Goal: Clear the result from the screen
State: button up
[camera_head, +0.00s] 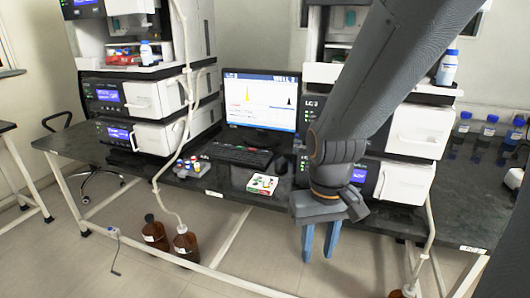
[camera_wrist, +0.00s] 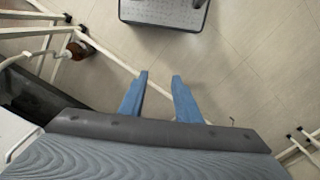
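The computer screen (camera_head: 262,98) stands on the dark bench between two instrument stacks in the head view. It shows a chart with a yellow peak and a dark peak. A black keyboard (camera_head: 237,154) lies on the bench in front of it. My gripper (camera_head: 320,252) hangs in front of the bench edge, to the right of and below the screen, pointing down. Its two blue fingers are apart with nothing between them. In the wrist view the gripper (camera_wrist: 159,82) also shows open above the floor. The screen is not in the wrist view.
The left instrument stack (camera_head: 143,103) and right stack (camera_head: 418,132) flank the screen. A small box (camera_head: 262,184) and a vial rack (camera_head: 188,168) lie near the bench's front edge. Brown bottles (camera_head: 186,244) stand on the floor below. Blue-capped bottles (camera_head: 487,130) stand at the right.

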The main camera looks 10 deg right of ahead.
grip_shut()
dwell(1.5)
